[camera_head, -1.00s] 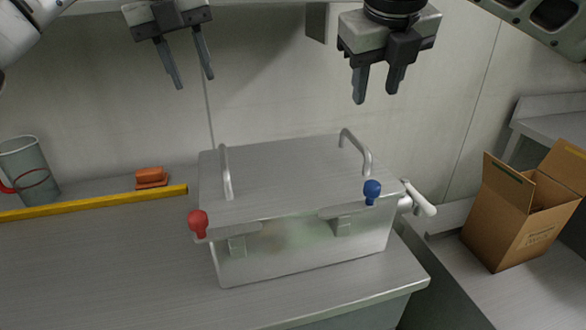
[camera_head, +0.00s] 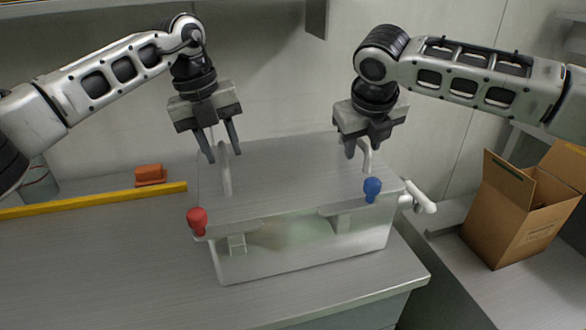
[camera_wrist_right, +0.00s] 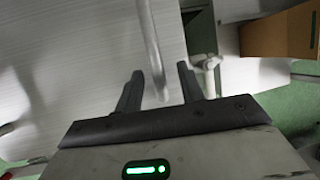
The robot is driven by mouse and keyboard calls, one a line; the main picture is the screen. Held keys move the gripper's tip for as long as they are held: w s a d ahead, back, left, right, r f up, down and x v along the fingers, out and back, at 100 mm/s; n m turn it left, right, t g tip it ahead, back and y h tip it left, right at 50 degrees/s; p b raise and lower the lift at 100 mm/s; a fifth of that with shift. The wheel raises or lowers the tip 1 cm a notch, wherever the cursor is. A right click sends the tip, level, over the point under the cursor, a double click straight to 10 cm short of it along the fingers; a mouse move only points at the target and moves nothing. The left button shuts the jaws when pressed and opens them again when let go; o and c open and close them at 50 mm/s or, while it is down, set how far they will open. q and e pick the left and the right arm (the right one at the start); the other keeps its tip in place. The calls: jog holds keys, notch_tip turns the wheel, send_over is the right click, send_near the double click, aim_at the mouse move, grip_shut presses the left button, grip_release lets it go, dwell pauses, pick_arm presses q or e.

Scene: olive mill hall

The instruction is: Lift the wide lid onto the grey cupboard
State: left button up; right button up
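The wide lid (camera_head: 290,170) is a flat grey metal plate on top of a box with a cloudy, see-through front (camera_head: 300,240). It has a left handle (camera_head: 227,180) and a right handle (camera_head: 367,163). My left gripper (camera_head: 223,157) is open at the top of the left handle; I cannot tell whether the bar is between its fingers. My right gripper (camera_head: 360,152) is open at the right handle. In the right wrist view the right handle (camera_wrist_right: 150,45) runs between its spread fingers (camera_wrist_right: 160,70). I cannot tell which surface is the grey cupboard.
A white lever (camera_head: 418,199) sticks out at the box's right. A yellow bar (camera_head: 95,200) and orange block (camera_head: 150,173) lie left. An open cardboard box (camera_head: 515,215) stands right.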

pick_arm(q)
jog(key=shift+d+f, duration=0.1)
jog(key=shift+f, duration=0.35)
pick_arm(e)
jog(key=shift+w+f, duration=0.2)
jog(key=shift+f, duration=0.15)
pick_arm(q)
grip_shut()
pick_arm(e)
grip_shut()
pick_arm(q)
jog(key=shift+r, duration=0.2)
pick_arm(e)
jog(key=shift+r, duration=0.15)
dwell(0.3)
